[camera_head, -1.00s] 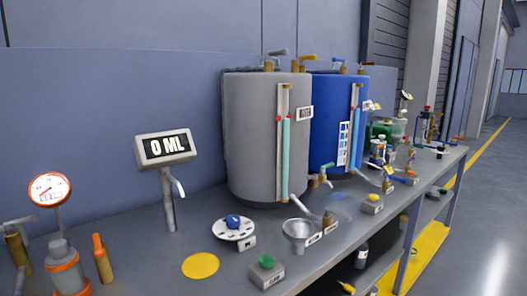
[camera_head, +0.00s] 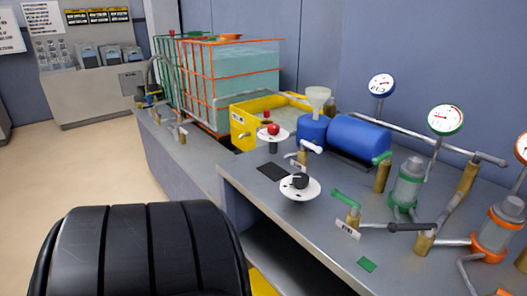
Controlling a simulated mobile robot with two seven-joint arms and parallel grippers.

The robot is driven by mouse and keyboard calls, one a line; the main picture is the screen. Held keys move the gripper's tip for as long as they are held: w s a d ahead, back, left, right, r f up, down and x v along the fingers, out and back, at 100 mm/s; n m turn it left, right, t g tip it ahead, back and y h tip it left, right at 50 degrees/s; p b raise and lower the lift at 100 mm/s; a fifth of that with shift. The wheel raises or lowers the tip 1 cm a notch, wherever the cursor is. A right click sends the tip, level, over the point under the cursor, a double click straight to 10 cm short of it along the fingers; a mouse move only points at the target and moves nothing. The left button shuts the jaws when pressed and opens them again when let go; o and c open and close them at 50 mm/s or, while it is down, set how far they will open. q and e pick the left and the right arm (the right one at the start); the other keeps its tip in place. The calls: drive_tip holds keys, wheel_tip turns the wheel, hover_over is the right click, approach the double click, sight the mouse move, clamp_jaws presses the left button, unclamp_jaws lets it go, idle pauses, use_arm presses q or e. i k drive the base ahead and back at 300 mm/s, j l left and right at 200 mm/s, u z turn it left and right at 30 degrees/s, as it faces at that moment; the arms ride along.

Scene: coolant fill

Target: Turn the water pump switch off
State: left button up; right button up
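Two knobs on round white dials could be the water pump switch; their labels are too small to read. One is a black knob (camera_head: 300,180) on a white dial (camera_head: 301,193) at the bench's near edge. The other is a red knob (camera_head: 273,129) on a white dial (camera_head: 264,136) beside the yellow tank. A blue cylindrical pump-like body (camera_head: 358,138) lies behind them on the bench. Neither of my grippers is in view.
A yellow tank (camera_head: 244,126) and an orange-caged water tank (camera_head: 214,115) stand at the back. Green-handled (camera_head: 345,198) and black-handled (camera_head: 412,227) valves, pipes, gauges (camera_head: 446,119) and filters crowd the bench's right. Beige floor (camera_head: 80,165) is open at left.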

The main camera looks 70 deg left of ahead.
sight(301, 180)
drive_tip(key=u, duration=1.85)
